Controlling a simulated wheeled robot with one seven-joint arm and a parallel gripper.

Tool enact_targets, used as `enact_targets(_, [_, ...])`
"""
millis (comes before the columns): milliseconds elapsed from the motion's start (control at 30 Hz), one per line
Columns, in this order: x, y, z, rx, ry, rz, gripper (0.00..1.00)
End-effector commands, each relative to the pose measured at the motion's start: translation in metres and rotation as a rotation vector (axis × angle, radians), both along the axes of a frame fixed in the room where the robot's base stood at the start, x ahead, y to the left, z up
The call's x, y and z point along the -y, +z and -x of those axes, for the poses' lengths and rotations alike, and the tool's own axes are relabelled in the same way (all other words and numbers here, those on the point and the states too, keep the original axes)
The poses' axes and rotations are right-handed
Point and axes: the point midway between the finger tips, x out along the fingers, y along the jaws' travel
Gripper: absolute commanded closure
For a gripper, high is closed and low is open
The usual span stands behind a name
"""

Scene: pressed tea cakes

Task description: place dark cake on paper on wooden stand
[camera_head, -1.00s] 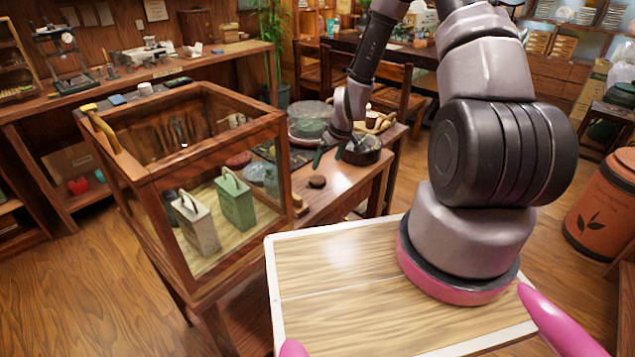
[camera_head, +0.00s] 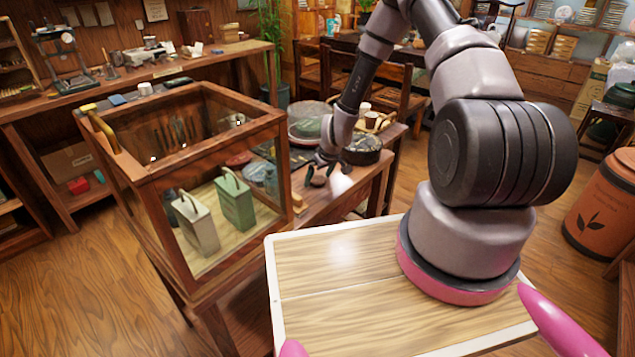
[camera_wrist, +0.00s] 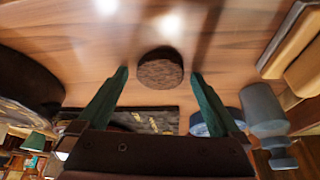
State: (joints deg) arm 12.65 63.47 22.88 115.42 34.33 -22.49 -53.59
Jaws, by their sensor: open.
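The dark cake (camera_wrist: 160,70) is a small round brown disc lying flat on the wooden table. In the wrist view it sits ahead of my gripper, between the lines of its two green fingertips, with gaps on both sides. My gripper (camera_head: 319,176) is open and empty, low over the table beside the glass case; it also shows in the wrist view (camera_wrist: 159,75). In the head view the gripper largely covers the cake. I cannot make out the paper or its wooden stand for certain.
A wood-framed glass case (camera_head: 215,166) with tins stands left of the gripper. A dark round piece (camera_head: 362,149) and a glass-covered dish (camera_head: 309,118) stand behind. A dark slate (camera_wrist: 150,120) and a blue-grey object (camera_wrist: 262,108) lie near the fingers.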

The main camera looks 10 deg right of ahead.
Motion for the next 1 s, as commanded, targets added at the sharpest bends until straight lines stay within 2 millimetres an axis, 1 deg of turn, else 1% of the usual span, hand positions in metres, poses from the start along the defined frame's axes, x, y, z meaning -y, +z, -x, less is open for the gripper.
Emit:
enact_targets(33, [0.000, 0.000, 0.000, 0.000, 0.000, 0.000, 0.00])
enact_targets(67, [0.000, 0.000, 0.000, 0.000, 0.000, 0.000, 0.08])
enact_targets(100, [0.000, 0.000, 0.000, 0.000, 0.000, 0.000, 0.23])
enact_targets(167, [0.000, 0.000, 0.000, 0.000, 0.000, 0.000, 0.46])
enact_targets(200, [0.000, 0.000, 0.000, 0.000, 0.000, 0.000, 0.61])
enact_targets(233, [0.000, 0.000, 0.000, 0.000, 0.000, 0.000, 0.73])
enact_targets(300, [0.000, 0.000, 0.000, 0.000, 0.000, 0.000, 0.89])
enact_targets(533, [0.000, 0.002, 0.000, 0.000, 0.001, 0.000, 0.89])
enact_targets(667, [0.000, 0.009, 0.000, 0.002, 0.002, 0.001, 0.89])
enact_targets(767, [0.000, 0.021, 0.000, 0.002, 0.002, 0.001, 0.89])
enact_targets(1000, [0.000, 0.067, -0.001, 0.004, 0.002, 0.002, 0.89])
